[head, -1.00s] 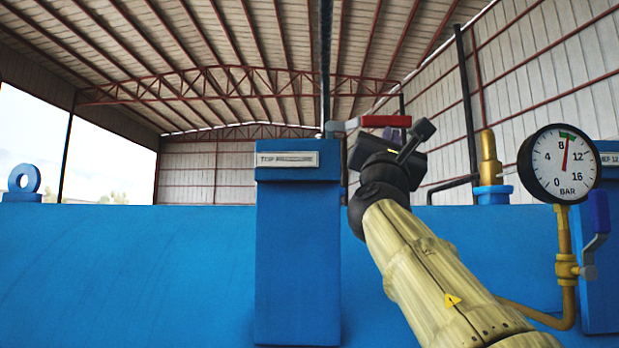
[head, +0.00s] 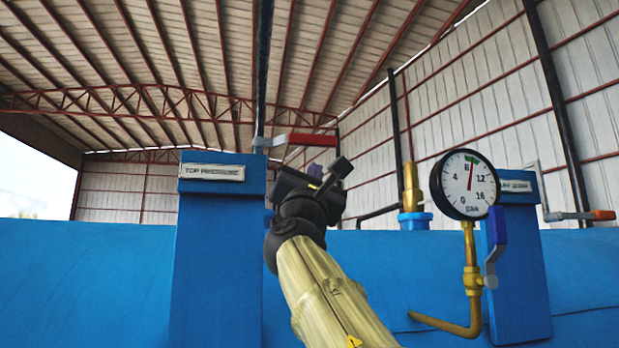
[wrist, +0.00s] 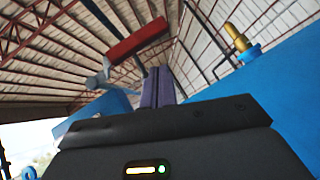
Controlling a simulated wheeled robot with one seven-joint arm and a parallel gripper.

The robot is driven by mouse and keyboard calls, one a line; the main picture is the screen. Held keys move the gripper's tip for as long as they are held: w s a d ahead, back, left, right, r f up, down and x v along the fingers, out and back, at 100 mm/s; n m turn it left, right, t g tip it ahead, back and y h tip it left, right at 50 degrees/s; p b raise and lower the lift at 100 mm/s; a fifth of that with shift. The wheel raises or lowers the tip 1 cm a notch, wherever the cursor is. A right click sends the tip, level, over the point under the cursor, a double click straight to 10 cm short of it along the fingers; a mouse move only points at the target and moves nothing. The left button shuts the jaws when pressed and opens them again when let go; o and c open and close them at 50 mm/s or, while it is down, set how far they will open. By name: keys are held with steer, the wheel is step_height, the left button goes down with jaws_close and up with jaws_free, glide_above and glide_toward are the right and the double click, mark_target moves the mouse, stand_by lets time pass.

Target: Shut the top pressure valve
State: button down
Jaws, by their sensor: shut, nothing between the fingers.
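The top pressure valve has a red lever handle (head: 311,139) on a grey stem above a blue post labelled "TOP PRESSURE" (head: 213,172). The lever points right from its stem, roughly level in the head view. In the wrist view the red handle (wrist: 137,40) is above and left of my fingers. My gripper (head: 314,170) is just below the lever in the head view. Its purple fingers (wrist: 158,86) are together and empty in the wrist view. A gap shows between fingers and handle in the wrist view; I cannot tell its depth.
A pressure gauge (head: 466,184) with a blue-handled valve (head: 497,226) stands to the right. A brass fitting (head: 411,188) rises from the blue vessel (head: 90,262). Open air lies above the vessel.

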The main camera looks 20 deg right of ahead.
steer(key=s+f+b, duration=0.7)
steer(key=shift+a+f, duration=0.35)
steer(key=shift+r, duration=0.1)
